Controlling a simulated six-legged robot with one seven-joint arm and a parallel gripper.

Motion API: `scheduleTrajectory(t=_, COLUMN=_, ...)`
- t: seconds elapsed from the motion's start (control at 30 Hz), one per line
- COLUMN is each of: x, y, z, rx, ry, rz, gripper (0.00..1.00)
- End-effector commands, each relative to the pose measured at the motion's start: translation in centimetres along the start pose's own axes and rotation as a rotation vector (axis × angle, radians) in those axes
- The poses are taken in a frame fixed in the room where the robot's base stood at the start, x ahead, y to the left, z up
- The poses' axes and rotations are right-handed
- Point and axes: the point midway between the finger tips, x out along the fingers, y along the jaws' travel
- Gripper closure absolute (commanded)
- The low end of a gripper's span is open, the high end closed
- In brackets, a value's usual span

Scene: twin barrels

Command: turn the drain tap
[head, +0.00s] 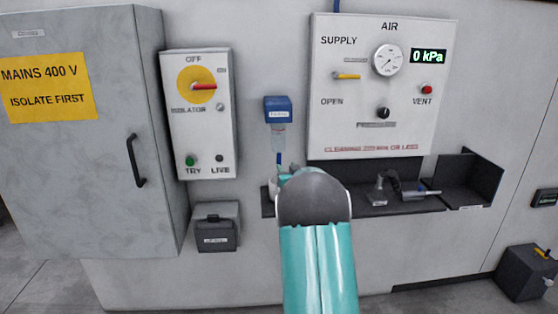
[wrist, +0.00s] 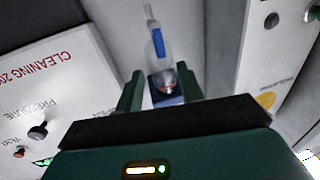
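A filter unit hangs on the wall left of the air panel. It has a blue labelled head (head: 278,109) and a clear bowl (head: 278,138). A slim blue part, which looks like the drain tap (head: 279,158), hangs below the bowl. In the wrist view, which is turned over, the blue tap (wrist: 158,42) is beyond my fingertips, with reddish matter in the bowl (wrist: 164,79). My gripper (wrist: 160,72) is open, one finger either side of the bowl in the picture, with gaps showing. Contact is not visible. My arm hides the gripper in the head view.
The air panel (head: 382,125) is right of the filter, with a gauge reading 0 kPa. The isolator box (head: 199,130) is to its left. A dark shelf (head: 405,206) with tools juts out below the panel. A grey cabinet (head: 90,190) stands far left.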

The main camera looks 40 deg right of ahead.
Motion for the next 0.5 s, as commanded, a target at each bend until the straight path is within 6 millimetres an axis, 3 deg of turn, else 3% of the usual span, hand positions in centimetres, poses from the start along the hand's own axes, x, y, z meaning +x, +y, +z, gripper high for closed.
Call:
scheduleTrajectory(t=0.3, x=5.8, y=-0.3, z=0.1, rx=-0.001, ry=0.0, rz=-0.004, gripper=0.62)
scheduleTrajectory(t=0.5, x=7.9, y=-0.5, z=0.0, rx=0.0, ry=0.001, rz=-0.005, gripper=0.62)
